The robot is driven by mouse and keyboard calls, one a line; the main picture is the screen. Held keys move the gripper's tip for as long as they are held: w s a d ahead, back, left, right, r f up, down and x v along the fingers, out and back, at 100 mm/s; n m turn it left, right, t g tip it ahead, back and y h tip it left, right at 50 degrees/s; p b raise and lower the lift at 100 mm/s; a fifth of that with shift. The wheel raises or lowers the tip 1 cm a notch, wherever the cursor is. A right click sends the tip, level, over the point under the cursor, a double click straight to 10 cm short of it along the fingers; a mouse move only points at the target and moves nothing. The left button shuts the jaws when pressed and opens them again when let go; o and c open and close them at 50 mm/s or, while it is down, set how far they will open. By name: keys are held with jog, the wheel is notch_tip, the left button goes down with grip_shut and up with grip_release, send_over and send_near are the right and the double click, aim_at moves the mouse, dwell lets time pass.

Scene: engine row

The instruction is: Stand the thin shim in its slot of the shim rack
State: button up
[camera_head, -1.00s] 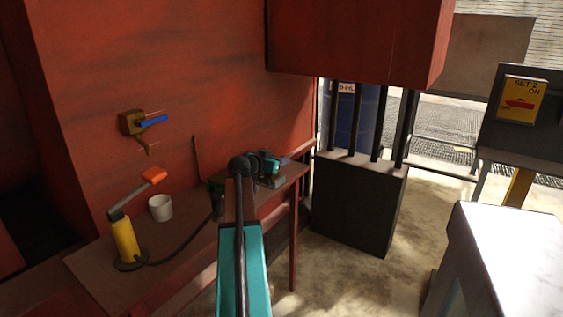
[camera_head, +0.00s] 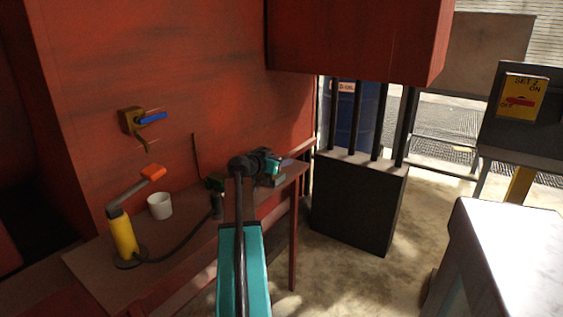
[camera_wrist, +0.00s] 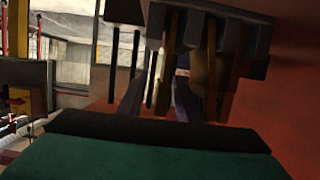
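My gripper (camera_head: 286,162) is over the far end of the bench, small and partly hidden behind my arm in the head view. In the wrist view, which is upside down, its two blue-grey fingers (camera_wrist: 158,88) stand apart with no shim clearly visible between them. A dark slotted block, likely the shim rack (camera_wrist: 228,35), is just beyond the fingertips. Thin brownish plates (camera_wrist: 210,50) are at its slots; I cannot tell which is the thin shim. In the head view a small grey piece, probably the rack (camera_head: 273,181), shows below my gripper.
The bench (camera_head: 180,242) runs along a red wall. A white cup (camera_head: 160,206) and a yellow pump-like tool (camera_head: 122,236) with an orange-tipped handle and dark hose stand on its left part. A blue-handled valve (camera_head: 136,121) is on the wall. Dark bars (camera_head: 377,125) stand beyond the bench.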

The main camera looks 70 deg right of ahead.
jog(key=v, duration=1.3)
jog(key=shift+a, duration=0.4)
jog(key=shift+w+r, duration=0.1)
dwell(0.6)
